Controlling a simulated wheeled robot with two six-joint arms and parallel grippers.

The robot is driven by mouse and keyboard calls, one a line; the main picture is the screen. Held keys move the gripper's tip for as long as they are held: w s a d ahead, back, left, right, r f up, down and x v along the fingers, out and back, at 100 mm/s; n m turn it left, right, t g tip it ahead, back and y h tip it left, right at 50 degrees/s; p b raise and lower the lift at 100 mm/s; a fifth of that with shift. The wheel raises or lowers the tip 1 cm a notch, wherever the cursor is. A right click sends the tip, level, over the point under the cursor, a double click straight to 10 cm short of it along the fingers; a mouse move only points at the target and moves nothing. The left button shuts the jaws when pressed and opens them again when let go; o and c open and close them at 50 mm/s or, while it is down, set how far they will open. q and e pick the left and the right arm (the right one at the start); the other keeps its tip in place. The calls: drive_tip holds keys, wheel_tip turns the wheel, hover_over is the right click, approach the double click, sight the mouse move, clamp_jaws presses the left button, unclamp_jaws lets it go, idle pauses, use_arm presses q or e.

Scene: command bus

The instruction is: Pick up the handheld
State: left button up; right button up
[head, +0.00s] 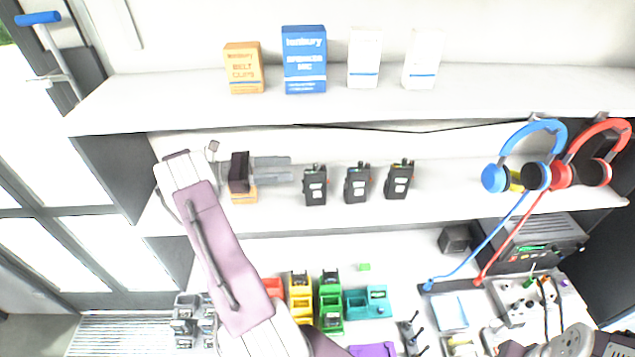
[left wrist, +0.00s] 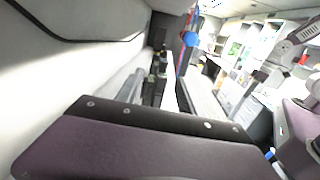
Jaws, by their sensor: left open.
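Three dark handhelds stand upright in a row on the middle shelf in the head view: a left one (head: 315,186), a middle one (head: 357,184) and a right one (head: 399,180). My left gripper (head: 290,168) is open and empty at the same shelf. Its fingers point right toward the row, with a small gap to the left handheld. In the left wrist view, dark upright shapes (left wrist: 158,68) show beyond the fingers, partly hidden and overlapping.
An orange box (head: 245,194) is partly hidden behind my left gripper. The upper shelf (head: 190,97) overhangs and holds several boxes. Blue (head: 494,178) and red (head: 597,172) headsets hang at the right. Coloured holders (head: 331,312) stand below.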

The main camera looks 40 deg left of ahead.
sight(308, 170)
use_arm(q)
drive_tip(key=w+d+p, duration=0.1)
drive_tip(key=d, duration=0.1)
drive_tip(key=w+d+f+p, duration=0.1)
drive_tip(key=d, duration=0.1)
drive_tip(key=w+d+p, duration=0.2)
drive_tip(key=shift+d+f, duration=0.1)
drive_tip(key=shift+f, duration=0.1)
drive_tip(key=shift+d, duration=0.1)
drive_tip(key=shift+w+a+f, duration=0.2)
drive_tip(key=shift+a, duration=0.45)
clamp_jaws()
drive_tip(key=shift+s+d+r, duration=0.1)
drive_tip(key=shift+d+r, duration=0.05)
drive_tip(key=shift+d, duration=0.15)
use_arm(e)
drive_tip(key=r, duration=0.4)
drive_tip(key=shift+s+r, duration=0.35)
drive_tip(key=shift+r, duration=0.05)
use_arm(q)
drive_tip(key=shift+a, duration=0.15)
use_arm(e)
drive_tip(key=shift+a, duration=0.1)
